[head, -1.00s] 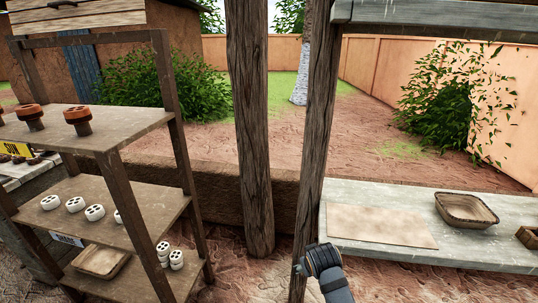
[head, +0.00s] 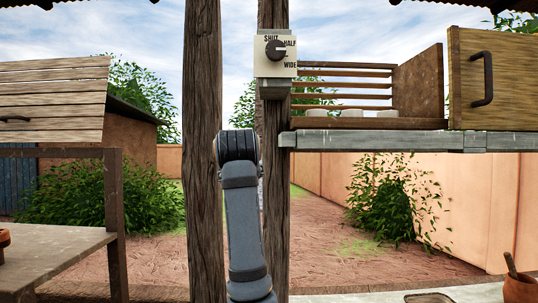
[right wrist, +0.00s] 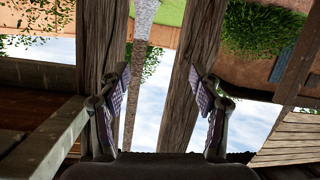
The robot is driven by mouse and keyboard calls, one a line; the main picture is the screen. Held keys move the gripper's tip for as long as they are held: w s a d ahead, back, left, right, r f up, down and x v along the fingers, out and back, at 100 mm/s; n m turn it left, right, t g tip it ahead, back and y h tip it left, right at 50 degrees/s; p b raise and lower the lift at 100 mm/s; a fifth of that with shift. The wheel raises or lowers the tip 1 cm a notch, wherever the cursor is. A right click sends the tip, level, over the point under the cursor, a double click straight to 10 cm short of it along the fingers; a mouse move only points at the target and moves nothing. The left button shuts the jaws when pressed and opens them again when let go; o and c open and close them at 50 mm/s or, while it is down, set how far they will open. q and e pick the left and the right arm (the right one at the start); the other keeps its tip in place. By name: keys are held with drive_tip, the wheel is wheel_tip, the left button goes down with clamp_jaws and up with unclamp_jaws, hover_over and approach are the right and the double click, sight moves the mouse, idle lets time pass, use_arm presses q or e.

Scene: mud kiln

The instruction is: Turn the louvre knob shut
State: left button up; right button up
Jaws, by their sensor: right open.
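The louvre knob (head: 275,49) is a dark round dial on a pale plate (head: 261,68) fixed to the right-hand post in the head view. The plate reads SHUT at the top, HALF at upper right and WIDE at lower right. I cannot tell exactly which mark the knob points to. Horizontal louvre slats (head: 345,84) to its right have gaps between them. My right gripper (right wrist: 162,95) is open and empty in the right wrist view, which looks upside down. The knob does not show there. In the head view an arm of mine stands up left of the knob, with no fingers visible.
Two wooden posts, left (head: 203,150) and right (head: 273,200), stand close beside my arm. A grey beam (head: 380,141) runs right under the louvre box. A wooden panel with a dark handle (head: 487,78) is at right. A shelf rack (head: 115,220) stands at left.

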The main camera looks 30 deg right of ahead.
drive_tip(key=s+a+r+m+t+h, duration=0.1)
drive_tip(key=s+r, duration=0.4)
drive_tip(key=r, duration=0.4)
drive_tip(key=s+a+r+t, duration=0.1)
drive_tip(key=s+r, duration=0.3)
drive_tip(key=r, duration=0.5)
drive_tip(key=m+h, duration=0.2)
approach(276, 50)
drive_tip(key=shift+t, duration=0.3)
drive_tip(key=p+x, duration=0.1)
drive_tip(key=x, duration=0.2)
drive_tip(key=p+x, duration=0.1)
drive_tip(key=x, duration=0.3)
drive_tip(key=p+x, duration=0.1)
drive_tip(key=x, duration=0.2)
drive_tip(key=shift+w+d+f, duration=0.25)
drive_tip(key=shift+w, duration=0.05)
use_arm(q)
drive_tip(key=r, duration=0.2)
drive_tip(key=shift+a+r, duration=0.35)
drive_tip(key=shift+r, duration=0.05)
use_arm(e)
drive_tip(key=shift+c, duration=0.4)
drive_tip(key=c, duration=1.1)
